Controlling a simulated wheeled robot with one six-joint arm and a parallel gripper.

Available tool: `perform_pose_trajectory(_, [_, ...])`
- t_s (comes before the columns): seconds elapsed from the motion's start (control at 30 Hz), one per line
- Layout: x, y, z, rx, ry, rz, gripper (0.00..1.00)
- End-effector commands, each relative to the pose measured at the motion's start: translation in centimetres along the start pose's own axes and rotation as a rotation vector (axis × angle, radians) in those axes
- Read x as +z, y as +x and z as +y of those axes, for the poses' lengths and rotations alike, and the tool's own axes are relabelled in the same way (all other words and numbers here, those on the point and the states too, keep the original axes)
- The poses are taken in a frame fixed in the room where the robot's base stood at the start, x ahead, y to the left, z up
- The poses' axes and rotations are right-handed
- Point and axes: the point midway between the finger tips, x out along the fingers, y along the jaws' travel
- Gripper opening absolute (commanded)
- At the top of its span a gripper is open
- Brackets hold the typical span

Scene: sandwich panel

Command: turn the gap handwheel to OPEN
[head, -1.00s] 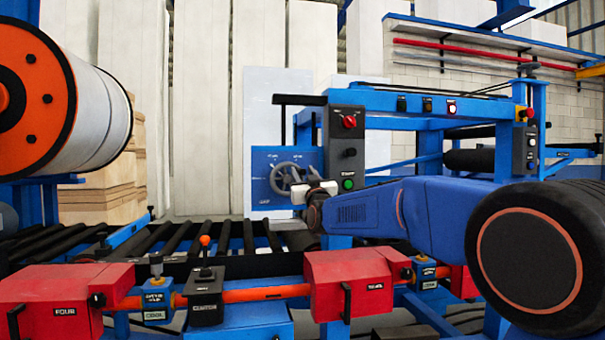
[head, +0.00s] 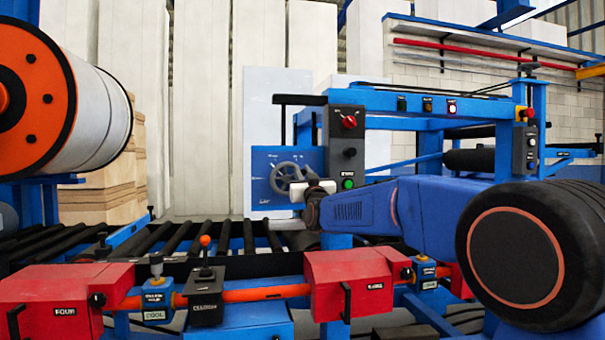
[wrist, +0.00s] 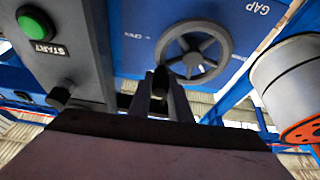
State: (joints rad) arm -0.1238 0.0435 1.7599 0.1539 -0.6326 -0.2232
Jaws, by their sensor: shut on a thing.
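The gap handwheel (head: 290,177) is a grey spoked wheel on a blue panel (head: 262,160). It also shows in the wrist view (wrist: 193,55), tilted, beside the word GAP. My gripper (wrist: 161,92) is at the wheel's rim, and its fingers are shut on a small dark handle (wrist: 160,78) at that rim. In the head view my gripper (head: 302,191) is at the wheel's lower right and hides part of it. The small panel lettering near the wheel is too blurred to read surely.
A grey control box (head: 347,150) with a red knob and a green START button (wrist: 35,22) stands close beside the wheel. Black rollers (head: 210,238) and red clamps (head: 348,282) lie below. A large orange-ended roll (head: 40,95) is at left.

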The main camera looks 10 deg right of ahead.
Motion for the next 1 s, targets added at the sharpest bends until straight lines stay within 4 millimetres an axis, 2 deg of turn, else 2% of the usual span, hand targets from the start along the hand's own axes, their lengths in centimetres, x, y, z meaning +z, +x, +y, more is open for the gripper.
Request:
perform_pose_trajectory(0.27, [0.8,-0.3,0.2,0.062,0.153,-0.001,0.0])
perform_pose_trajectory(1.0, [4.1,-1.7,0.1,0.33,0.797,-0.001,0.0])
